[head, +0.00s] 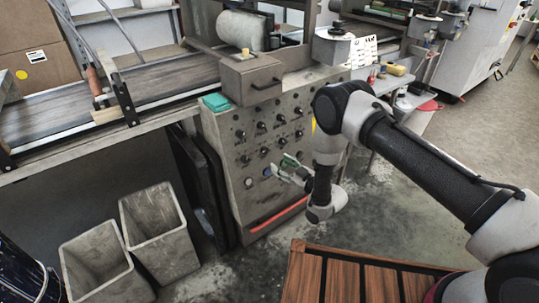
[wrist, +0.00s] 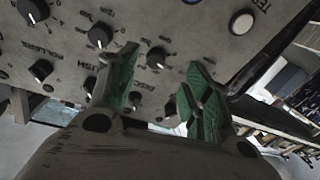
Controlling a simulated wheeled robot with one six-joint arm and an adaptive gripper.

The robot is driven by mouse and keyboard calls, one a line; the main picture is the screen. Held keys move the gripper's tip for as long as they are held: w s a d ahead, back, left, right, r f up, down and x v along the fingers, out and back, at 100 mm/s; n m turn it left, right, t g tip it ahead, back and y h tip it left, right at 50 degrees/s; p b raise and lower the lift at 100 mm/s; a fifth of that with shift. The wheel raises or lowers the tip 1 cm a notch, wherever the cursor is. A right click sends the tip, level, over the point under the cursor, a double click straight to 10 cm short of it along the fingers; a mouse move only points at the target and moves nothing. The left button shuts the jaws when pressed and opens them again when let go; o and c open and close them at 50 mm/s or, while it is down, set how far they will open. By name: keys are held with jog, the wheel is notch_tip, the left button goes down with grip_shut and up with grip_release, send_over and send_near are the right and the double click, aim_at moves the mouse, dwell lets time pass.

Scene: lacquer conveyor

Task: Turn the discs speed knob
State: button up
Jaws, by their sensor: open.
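The grey control panel (head: 262,140) carries rows of black knobs. My gripper (head: 293,168) is in front of its lower right part. In the wrist view my gripper (wrist: 162,90) is open, with green fingertips apart and nothing seen held between them. A black knob (wrist: 156,57) shows in the gap, beyond the fingertips; contact cannot be told. Other knobs (wrist: 100,35) lie to its left, one partly behind the left finger. Labels for rollers and brush are partly readable. A small blurred label below the middle knob may read discs, but I cannot tell which knob it belongs to.
A white button (wrist: 242,22) sits on the panel's right in the wrist view. A conveyor (head: 160,85) extends left of the panel. Two grey bins (head: 160,232) stand on the floor at lower left. A red bar (head: 278,215) runs along the panel's bottom.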

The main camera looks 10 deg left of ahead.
aim_at(266, 152)
jog(key=x, duration=0.2)
jog(key=r+x, duration=0.1)
jog(key=x, duration=0.4)
jog(key=shift+w+a+r, duration=0.15)
jog(key=shift+w+a, duration=0.15)
jog(key=c, duration=1)
